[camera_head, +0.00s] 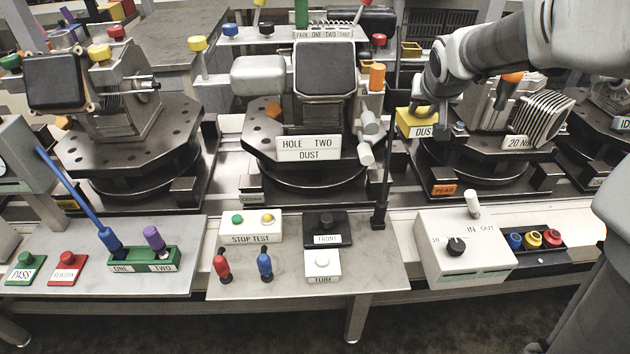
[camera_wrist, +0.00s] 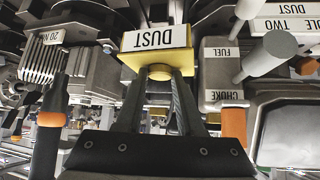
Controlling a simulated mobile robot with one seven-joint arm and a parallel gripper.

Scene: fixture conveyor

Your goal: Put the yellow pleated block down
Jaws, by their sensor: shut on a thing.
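The yellow block (camera_head: 408,118) is in my gripper (camera_head: 432,114), over the left edge of the right-hand dark turntable (camera_head: 480,158) in the head view. It carries a white label, partly covered by the gripper there. In the wrist view the yellow block (camera_wrist: 130,60) sits at the fingertips of my gripper (camera_wrist: 158,78), and its label reads DUST. The two fingers are closed on it. Its pleats are not clear in either view. Whether its underside touches anything is hidden.
The middle fixture, with a HOLE TWO DUST plate (camera_head: 308,149), stands left of the block. A finned engine (camera_head: 535,118) is close on its right. A dark upright post (camera_head: 385,185) stands at its lower left. The front tables hold buttons and a white control box (camera_head: 466,262).

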